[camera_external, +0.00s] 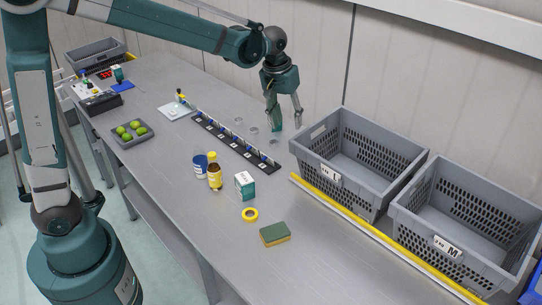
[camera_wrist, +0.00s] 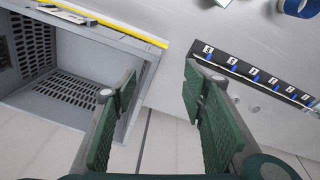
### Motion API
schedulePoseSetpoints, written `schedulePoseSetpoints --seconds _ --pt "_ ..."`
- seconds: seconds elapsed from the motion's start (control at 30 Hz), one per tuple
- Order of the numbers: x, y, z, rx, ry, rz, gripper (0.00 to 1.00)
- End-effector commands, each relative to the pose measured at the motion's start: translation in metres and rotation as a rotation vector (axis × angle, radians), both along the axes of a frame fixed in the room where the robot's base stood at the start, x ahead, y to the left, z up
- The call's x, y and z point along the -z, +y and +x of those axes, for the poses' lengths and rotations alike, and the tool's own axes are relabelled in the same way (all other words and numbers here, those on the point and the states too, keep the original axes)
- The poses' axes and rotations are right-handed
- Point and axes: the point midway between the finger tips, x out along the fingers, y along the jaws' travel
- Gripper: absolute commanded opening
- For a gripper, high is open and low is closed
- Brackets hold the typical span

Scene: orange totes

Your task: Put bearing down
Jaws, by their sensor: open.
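My gripper (camera_external: 285,122) is open, its two fingers apart and pointing down over the back of the grey table, left of the grey crates. In the wrist view, nothing shows between the fingers of my gripper (camera_wrist: 160,80).
Two grey crates, one nearer my gripper (camera_external: 388,200) and one further right (camera_external: 407,232), stand behind a yellow edge strip (camera_external: 330,202).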

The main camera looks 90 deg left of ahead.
Motion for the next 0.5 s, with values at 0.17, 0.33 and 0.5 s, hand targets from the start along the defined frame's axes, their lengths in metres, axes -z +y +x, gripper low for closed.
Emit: schedulePoseSetpoints --seconds 0.17,0.33,0.5 --pt "-0.020 -0.051 -0.006 0.094 -0.024 0.027 0.42" --pt "-0.034 -0.095 -0.014 0.181 -0.048 0.052 0.42" --pt "-0.046 -0.139 -0.025 0.270 -0.072 0.078 0.42"
